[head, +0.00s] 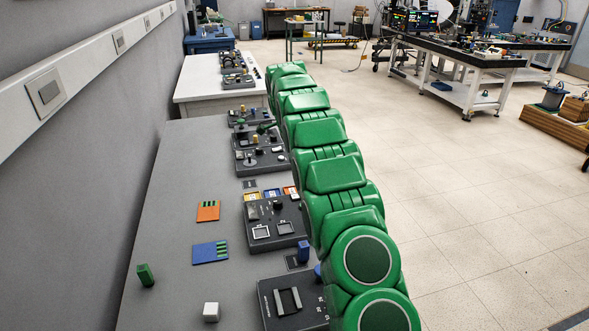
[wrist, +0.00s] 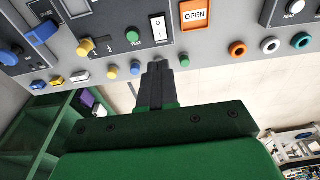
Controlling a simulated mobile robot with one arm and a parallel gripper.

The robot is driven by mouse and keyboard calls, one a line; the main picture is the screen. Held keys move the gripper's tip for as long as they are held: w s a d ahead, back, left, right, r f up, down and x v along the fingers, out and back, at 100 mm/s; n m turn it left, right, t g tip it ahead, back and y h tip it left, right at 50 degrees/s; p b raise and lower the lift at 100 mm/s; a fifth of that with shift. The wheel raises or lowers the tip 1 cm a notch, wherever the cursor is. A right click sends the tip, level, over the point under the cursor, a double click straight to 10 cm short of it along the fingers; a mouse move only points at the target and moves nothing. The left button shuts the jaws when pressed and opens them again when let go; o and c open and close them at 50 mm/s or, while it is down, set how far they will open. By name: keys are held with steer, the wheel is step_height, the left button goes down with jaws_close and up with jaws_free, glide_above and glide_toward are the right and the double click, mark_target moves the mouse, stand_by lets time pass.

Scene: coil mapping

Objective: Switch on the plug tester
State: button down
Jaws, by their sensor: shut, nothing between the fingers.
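In the wrist view, a dark panel set in a grey face carries a white rocker switch (wrist: 157,28), a green button marked TEST (wrist: 133,35) and a yellow knob (wrist: 86,47). I cannot read a name that marks it as the plug tester. The rocker's position is too small to tell. I cannot tell whether the tips touch the face. In the head view my green arm stretches away along the bench and the gripper is hidden.
An orange OPEN plate (wrist: 195,15) sits right of the switch. Coloured ring sockets (wrist: 270,45) lie farther right. A green shelf unit (wrist: 40,135) stands lower left.

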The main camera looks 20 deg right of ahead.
mark_target(297, 196)
steer(key=shift+d, duration=0.35)
steer(key=shift+f, duration=0.1)
steer(key=f, duration=0.4)
steer(key=d+f, duration=0.1)
steer(key=f, duration=0.4)
steer(key=d+f, duration=0.1)
steer(key=f, duration=0.3)
steer(key=shift+f, duration=0.35)
steer(key=shift+d, duration=0.1)
steer(key=shift+d+f, duration=0.1)
steer(key=shift+f, duration=0.05)
